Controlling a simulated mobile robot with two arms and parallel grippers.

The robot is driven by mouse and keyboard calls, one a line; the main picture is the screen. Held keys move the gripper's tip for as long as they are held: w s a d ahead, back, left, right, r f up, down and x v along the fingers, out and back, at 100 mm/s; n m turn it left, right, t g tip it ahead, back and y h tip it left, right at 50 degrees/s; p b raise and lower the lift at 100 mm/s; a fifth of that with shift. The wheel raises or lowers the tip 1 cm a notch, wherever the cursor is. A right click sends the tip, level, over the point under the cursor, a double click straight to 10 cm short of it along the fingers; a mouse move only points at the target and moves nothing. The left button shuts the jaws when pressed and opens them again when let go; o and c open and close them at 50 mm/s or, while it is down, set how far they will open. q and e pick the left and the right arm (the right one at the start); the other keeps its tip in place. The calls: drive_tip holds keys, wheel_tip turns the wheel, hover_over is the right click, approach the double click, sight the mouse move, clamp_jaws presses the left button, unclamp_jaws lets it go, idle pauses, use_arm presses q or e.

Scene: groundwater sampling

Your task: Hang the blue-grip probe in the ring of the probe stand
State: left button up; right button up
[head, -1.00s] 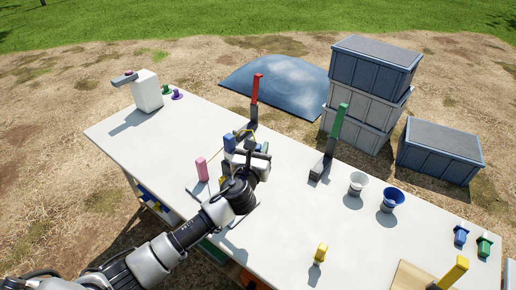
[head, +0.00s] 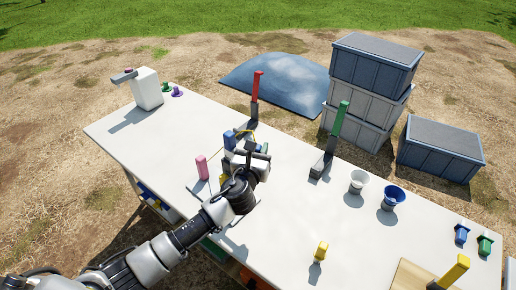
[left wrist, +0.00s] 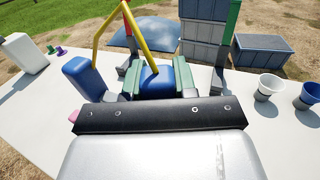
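My left gripper (head: 258,150) is over the middle of the white table. In the left wrist view its two grey-green finger pads (left wrist: 157,80) close on the sides of a blue grip, which I take as the blue-grip probe (left wrist: 162,87). A yellow cable (left wrist: 112,28) arches up from this grip and down toward a separate upright blue block (left wrist: 85,74) on the left. That block also shows left of the gripper in the head view (head: 229,140). The probe's lower end is hidden. I cannot make out the stand's ring. My right gripper is not in view.
A pink post (head: 202,168) stands just left of my gripper. Red (head: 257,86) and green (head: 340,122) upright handles stand along the far edge. White (head: 358,181) and blue (head: 391,197) cups are to the right.

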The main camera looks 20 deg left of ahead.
use_arm(q)
drive_tip(key=o, duration=1)
drive_tip(key=shift+s, duration=0.1)
drive_tip(key=s+b, duration=0.1)
drive_tip(key=s, duration=0.9)
drive_tip(key=shift+s+d, duration=0.1)
drive_tip(key=shift+s, duration=0.2)
